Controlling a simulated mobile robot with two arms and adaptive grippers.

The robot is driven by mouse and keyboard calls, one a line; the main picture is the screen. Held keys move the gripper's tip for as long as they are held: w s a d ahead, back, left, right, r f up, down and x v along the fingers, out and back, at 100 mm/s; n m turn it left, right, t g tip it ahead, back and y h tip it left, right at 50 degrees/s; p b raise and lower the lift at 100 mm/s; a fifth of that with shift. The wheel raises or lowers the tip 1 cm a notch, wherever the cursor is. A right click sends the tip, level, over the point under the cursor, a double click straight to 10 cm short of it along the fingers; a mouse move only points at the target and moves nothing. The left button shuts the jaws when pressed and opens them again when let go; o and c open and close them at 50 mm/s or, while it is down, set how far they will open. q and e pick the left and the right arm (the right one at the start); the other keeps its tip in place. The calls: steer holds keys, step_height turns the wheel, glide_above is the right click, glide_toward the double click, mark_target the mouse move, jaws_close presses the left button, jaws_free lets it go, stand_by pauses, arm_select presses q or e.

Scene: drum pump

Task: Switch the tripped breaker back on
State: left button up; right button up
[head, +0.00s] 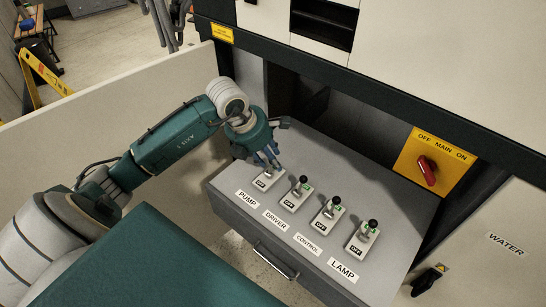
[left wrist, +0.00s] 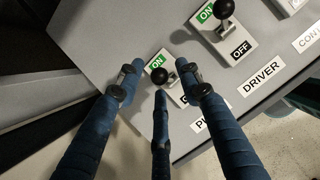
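The PUMP breaker (head: 264,182) is at the left end of a row on a grey panel, with its black knob (left wrist: 158,75) showing in the left wrist view. Its green ON mark (left wrist: 155,61) is visible; its OFF mark is partly covered by a finger. I cannot tell for certain which way its lever leans. The DRIVER (head: 297,193), CONTROL (head: 325,215) and LAMP (head: 361,240) breakers have upright-looking levers with black knobs. My left gripper (head: 268,158) is open over the PUMP breaker, its blue fingers (left wrist: 164,76) spread around the knob. My right gripper is out of view.
A red rotary main switch (head: 427,170) sits on a yellow plate at the right. A black handle (head: 428,279) is near the WATER label. A cream partition (head: 110,100) stands behind my left arm. A drawer handle (head: 275,262) is on the panel's front.

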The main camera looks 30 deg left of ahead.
arm_select(q)
steer(key=shift+x, duration=1.05)
jaws_close()
steer(key=shift+w, duration=0.2)
steer(key=shift+f+g, duration=0.1)
steer(key=shift+g, duration=0.5)
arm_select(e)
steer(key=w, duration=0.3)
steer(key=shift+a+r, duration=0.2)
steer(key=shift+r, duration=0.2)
arm_select(q)
jaws_free()
